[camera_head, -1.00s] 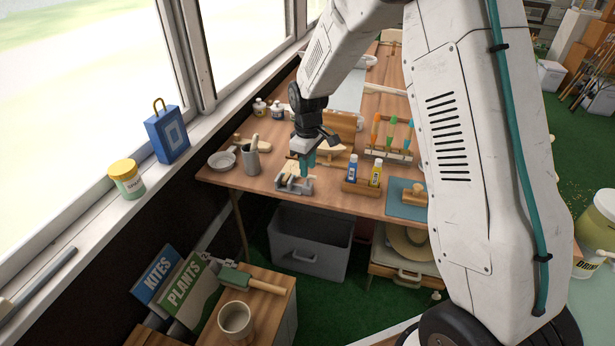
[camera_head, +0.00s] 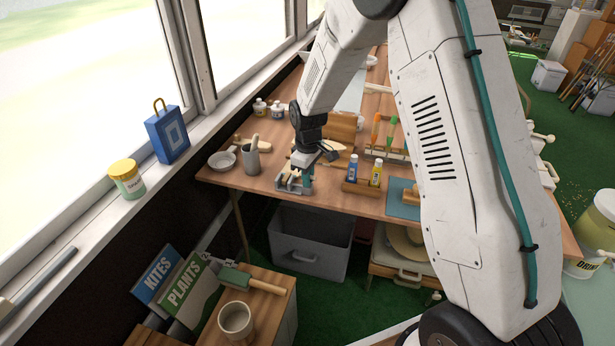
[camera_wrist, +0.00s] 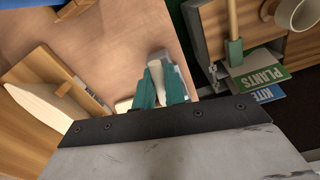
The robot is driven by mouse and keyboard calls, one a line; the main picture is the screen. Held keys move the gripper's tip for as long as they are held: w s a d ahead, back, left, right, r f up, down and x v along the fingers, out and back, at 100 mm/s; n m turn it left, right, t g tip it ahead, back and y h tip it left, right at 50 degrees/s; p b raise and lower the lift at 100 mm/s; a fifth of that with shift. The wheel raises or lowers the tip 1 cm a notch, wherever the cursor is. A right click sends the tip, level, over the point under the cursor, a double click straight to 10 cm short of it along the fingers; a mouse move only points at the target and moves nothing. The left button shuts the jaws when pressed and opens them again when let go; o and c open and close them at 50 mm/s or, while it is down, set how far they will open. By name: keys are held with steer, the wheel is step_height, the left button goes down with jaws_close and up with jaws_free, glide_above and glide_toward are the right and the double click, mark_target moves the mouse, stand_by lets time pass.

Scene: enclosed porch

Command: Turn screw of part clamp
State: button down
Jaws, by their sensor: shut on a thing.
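The part clamp (camera_head: 284,184), a small grey metal clamp, sits at the front edge of the wooden worktable. In the wrist view, part of its grey body (camera_wrist: 187,78) shows beside my fingers. My gripper (camera_head: 307,177) is down at the clamp's right end, its teal fingers pointing downward. In the wrist view, my gripper (camera_wrist: 159,88) has its two teal fingers on either side of a pale handle, which looks like the clamp's screw (camera_wrist: 158,92). The fingers are shut on it. The far end of the screw is hidden.
A grey cup (camera_head: 251,160) and a white bowl (camera_head: 222,161) stand left of the clamp. A wooden holder (camera_head: 362,188) with blue and yellow bottles stands close on the right. A grey bin (camera_head: 310,240) is under the table.

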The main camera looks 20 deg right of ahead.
steer(key=shift+m, duration=0.4)
steer(key=m, duration=0.3)
steer(key=shift+m, duration=0.3)
steer(key=m, duration=0.3)
steer(key=shift+w+r+m, duration=0.1)
steer(key=shift+m, duration=0.3)
steer(key=m, duration=1)
steer(key=shift+m, duration=0.4)
steer(key=m, duration=0.3)
steer(key=shift+m, duration=0.3)
steer(key=m, duration=0.3)
steer(key=shift+w+m, duration=0.1)
steer(key=shift+m, duration=0.2)
steer(key=shift+a+m, duration=0.1)
steer(key=shift+m, duration=1.7)
